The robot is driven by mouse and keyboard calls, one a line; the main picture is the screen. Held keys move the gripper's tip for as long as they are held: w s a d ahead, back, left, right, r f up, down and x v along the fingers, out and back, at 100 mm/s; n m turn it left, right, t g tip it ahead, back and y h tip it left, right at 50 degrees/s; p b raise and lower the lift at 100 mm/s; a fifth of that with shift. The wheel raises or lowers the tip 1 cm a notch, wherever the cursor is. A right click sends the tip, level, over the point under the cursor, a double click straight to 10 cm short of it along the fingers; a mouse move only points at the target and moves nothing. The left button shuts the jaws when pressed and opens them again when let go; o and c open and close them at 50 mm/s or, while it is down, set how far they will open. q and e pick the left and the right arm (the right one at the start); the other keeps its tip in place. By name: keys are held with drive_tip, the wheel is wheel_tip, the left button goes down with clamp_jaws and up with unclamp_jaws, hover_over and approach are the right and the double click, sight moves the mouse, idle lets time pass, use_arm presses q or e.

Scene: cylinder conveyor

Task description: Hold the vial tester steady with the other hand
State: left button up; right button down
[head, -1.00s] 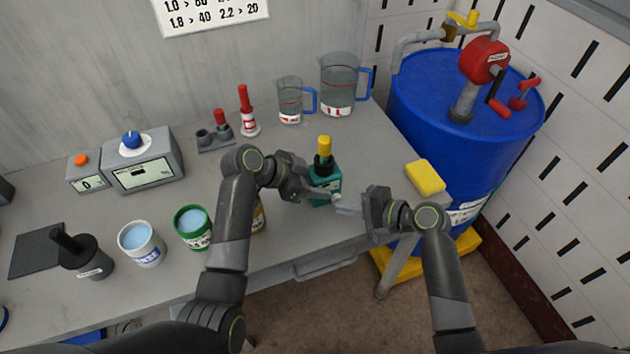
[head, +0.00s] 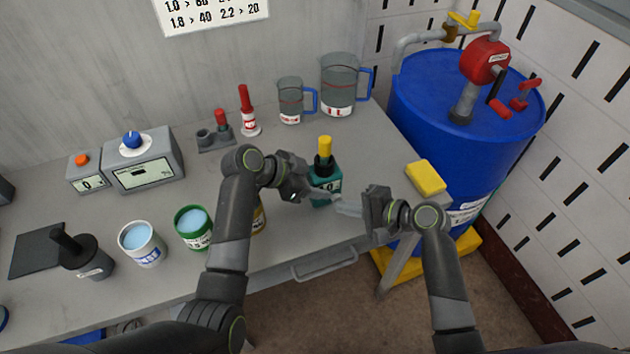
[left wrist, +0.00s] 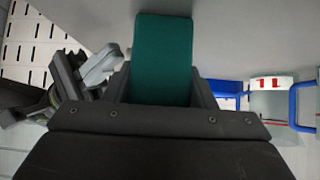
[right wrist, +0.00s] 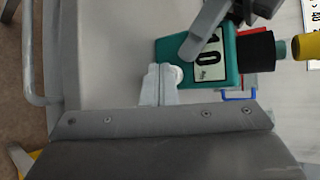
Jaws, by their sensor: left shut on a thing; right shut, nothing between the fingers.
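The vial tester is a teal block (head: 332,184) with a black collar, a yellow cap and a small display. It is upright near the table's front right part. My left gripper (head: 316,193) is shut on its body from the left. The teal body also fills the space between the fingers in the left wrist view (left wrist: 163,60). My right gripper (head: 346,207) is shut and empty, its tips just right of the tester. In the right wrist view its tips (right wrist: 161,82) are close to a white round knob (right wrist: 175,75) on the tester; I cannot tell whether they touch.
A yellow sponge (head: 426,177) lies at the right, beside a blue drum (head: 425,110) with a red pump. Two measuring jugs (head: 290,100) stand behind the tester. Open pots (head: 142,243), including a green one (head: 192,228), stand left of my left arm. The table between is clear.

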sight(359, 232)
drive_tip(key=shift+s, duration=0.1)
drive_tip(key=shift+s+d, duration=0.3)
drive_tip(key=shift+s, duration=0.65)
drive_tip(key=shift+s+d, duration=0.35)
drive_tip(key=shift+s, duration=0.65)
drive_tip(key=shift+s+d, duration=0.3)
drive_tip(key=shift+s, duration=0.65)
use_arm(q)
drive_tip(key=o, duration=1)
drive_tip(key=shift+c, duration=0.2)
drive_tip(key=v, duration=1.2)
drive_tip(key=shift+s, duration=0.1)
